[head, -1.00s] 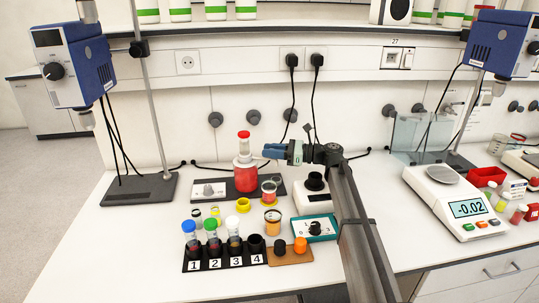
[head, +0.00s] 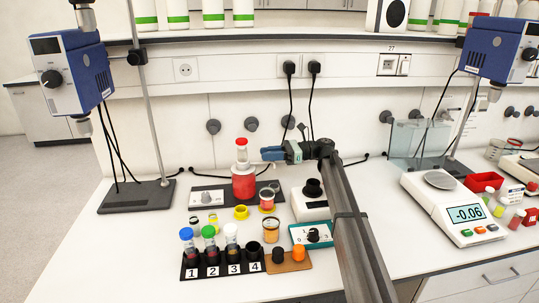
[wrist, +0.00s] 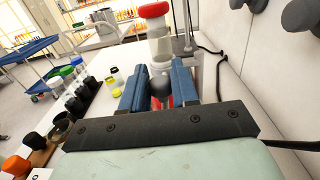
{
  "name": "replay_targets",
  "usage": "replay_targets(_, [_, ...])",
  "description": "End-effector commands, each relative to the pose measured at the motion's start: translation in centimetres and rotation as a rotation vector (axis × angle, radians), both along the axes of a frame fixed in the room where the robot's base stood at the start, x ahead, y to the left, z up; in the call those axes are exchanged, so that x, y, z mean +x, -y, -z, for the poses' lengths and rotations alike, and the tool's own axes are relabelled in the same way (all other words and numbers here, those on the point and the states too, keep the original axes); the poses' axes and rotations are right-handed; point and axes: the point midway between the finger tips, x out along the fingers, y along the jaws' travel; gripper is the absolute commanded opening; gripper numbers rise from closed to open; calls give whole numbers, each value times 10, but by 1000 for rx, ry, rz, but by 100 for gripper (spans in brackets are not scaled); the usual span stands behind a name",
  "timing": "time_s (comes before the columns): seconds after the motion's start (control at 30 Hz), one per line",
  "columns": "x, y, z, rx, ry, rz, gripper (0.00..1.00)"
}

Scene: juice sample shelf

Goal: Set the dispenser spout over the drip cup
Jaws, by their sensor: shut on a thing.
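The dispenser (head: 243,183) is a bottle of red liquid with a white neck and red cap, upright on a dark base at mid-table. It also shows in the wrist view (wrist: 154,32), straight ahead beyond my fingers. My gripper (head: 268,154) reaches in from the right, its blue fingers beside the bottle's neck. In the wrist view the fingers are shut on a dark round knob (wrist: 161,86) in front of the bottle. A clear cup with a reddish rim (head: 267,198), probably the drip cup, stands on a yellow base at the bottle's front right. I cannot clearly make out the spout.
A numbered black rack (head: 222,267) with capped tubes stands in front, beside a wooden block (head: 290,262). An amber jar (head: 271,229), teal box (head: 311,235) and white device (head: 309,206) crowd the right side. A balance (head: 455,208) stands further right. The front left table is clear.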

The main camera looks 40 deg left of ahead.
Motion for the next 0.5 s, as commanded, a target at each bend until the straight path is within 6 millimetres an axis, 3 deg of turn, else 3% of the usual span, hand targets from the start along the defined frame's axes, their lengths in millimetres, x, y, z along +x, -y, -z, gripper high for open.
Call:
replay_targets(0.07, [1,-2,0,1,0,4,0])
replay_targets(0.1, [1,-2,0,1,0,4,31])
replay_targets(0.3, [1,-1,0,1,0,3,48])
replay_targets(0.5, [1,-1,0,1,-1,3,48])
